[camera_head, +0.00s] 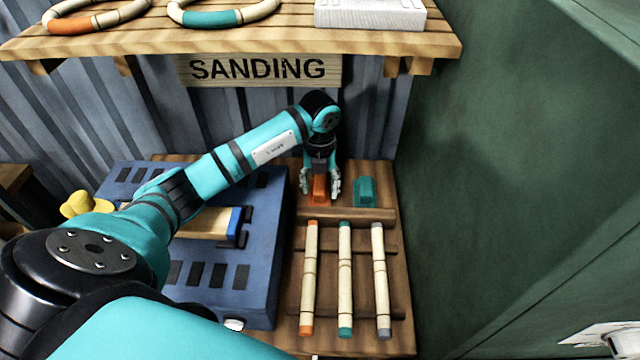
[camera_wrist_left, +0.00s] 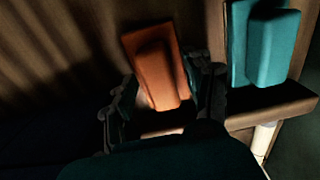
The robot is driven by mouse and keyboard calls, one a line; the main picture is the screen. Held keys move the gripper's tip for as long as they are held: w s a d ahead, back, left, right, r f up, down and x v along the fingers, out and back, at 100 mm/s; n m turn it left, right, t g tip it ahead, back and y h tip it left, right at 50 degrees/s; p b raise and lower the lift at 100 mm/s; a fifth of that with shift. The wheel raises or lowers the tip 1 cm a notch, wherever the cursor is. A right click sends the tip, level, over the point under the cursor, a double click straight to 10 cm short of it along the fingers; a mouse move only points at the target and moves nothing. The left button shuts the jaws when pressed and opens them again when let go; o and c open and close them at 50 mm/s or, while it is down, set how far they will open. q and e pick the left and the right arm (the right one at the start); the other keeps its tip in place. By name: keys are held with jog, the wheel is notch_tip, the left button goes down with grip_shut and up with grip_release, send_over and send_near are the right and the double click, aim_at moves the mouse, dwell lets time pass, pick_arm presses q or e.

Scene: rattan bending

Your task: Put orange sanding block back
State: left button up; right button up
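The orange sanding block (camera_head: 319,190) is at the back of the wooden rack, left of a teal sanding block (camera_head: 364,191). My left gripper (camera_head: 320,187) reaches down over the orange block with a finger on each side, and small gaps show between fingers and block. In the left wrist view, the orange block (camera_wrist_left: 157,68) is slightly tilted between the spread fingers (camera_wrist_left: 163,108), and the teal block (camera_wrist_left: 265,47) is at the right. Whether the orange block rests fully on the wood cannot be told. My right gripper is not in view.
Three rattan sticks, orange-ended (camera_head: 309,280), teal-ended (camera_head: 345,280) and grey-ended (camera_head: 380,280), lie in front of the blocks. A blue bench (camera_head: 262,270) stands left. A shelf (camera_head: 230,45) hangs above the SANDING sign (camera_head: 258,69). A green wall (camera_head: 520,190) bounds the right.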

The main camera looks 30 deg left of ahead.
aim_at(320, 184)
pick_arm(q)
jog(key=shift+r, duration=0.4)
notch_tip(320, 184, up, 12)
jog(key=b, duration=0.2)
jog(key=shift+f, duration=0.25)
